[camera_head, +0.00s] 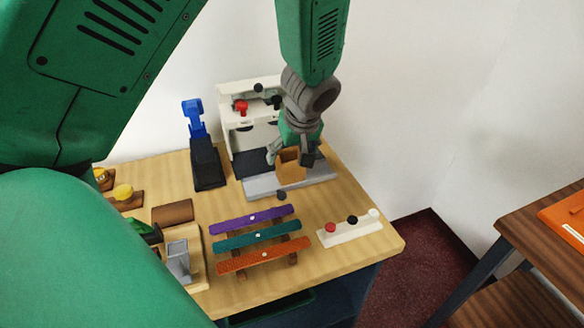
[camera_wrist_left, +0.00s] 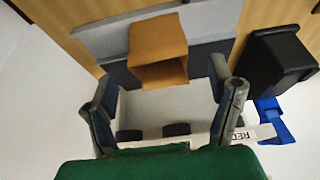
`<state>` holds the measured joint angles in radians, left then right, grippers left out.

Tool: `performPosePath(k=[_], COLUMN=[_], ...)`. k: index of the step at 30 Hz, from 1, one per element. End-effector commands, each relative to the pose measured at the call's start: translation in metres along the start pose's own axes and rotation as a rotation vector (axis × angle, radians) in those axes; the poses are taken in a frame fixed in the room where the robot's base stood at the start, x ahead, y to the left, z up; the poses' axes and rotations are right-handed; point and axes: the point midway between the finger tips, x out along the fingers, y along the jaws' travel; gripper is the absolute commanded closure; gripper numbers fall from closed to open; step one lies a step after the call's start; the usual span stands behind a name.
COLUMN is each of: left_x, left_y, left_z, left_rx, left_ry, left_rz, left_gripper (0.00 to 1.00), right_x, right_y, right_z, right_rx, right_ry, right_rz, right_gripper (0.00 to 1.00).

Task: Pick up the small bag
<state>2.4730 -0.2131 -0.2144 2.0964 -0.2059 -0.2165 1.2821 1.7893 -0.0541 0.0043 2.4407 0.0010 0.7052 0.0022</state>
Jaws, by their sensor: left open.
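The small bag (camera_head: 291,172) is a tan-brown, open-topped bag standing on the grey base plate of the white machine near the back of the table. My left gripper (camera_head: 290,154) is directly above it, with one finger to each side of the bag's upper part. In the left wrist view the bag (camera_wrist_left: 157,45) lies just beyond and between the spread fingers (camera_wrist_left: 165,82), its open mouth towards the gripper. I see no finger pressing on it. My right gripper is not in view.
The white machine (camera_head: 228,100) with a red knob stands right behind the bag. A black stand with a blue top (camera_head: 207,165) is to its left. Purple, teal and orange strips (camera_head: 250,262) and a white block with knobs (camera_head: 349,229) lie in front. A brown table (camera_head: 520,222) is at right.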

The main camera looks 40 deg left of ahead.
Motion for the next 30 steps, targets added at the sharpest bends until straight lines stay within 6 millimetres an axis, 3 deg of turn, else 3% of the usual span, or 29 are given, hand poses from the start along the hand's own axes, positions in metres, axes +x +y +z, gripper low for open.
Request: performPosePath(k=[8, 17, 18, 21, 30], left_x=[0.039, 0.044, 0.045, 0.045, 0.047], left_y=[0.003, 0.002, 0.002, 0.002, 0.001], left_z=[-0.002, -0.002, -0.002, -0.002, -0.002], left_rx=[0.003, 0.001, 0.001, 0.001, 0.001], left_ry=[0.001, 0.003, 0.002, 0.001, -0.001], left_rz=[-0.004, -0.001, -0.001, -0.001, -0.004], left_gripper=[0.24, 0.24, 0.28, 0.63, 0.68], right_x=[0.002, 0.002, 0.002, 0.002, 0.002], right_y=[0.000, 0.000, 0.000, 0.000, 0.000], right_z=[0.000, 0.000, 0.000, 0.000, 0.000], right_rx=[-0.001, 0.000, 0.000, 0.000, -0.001], right_ry=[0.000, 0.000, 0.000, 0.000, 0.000], right_rz=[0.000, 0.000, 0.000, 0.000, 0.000], right_gripper=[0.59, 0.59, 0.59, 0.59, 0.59])
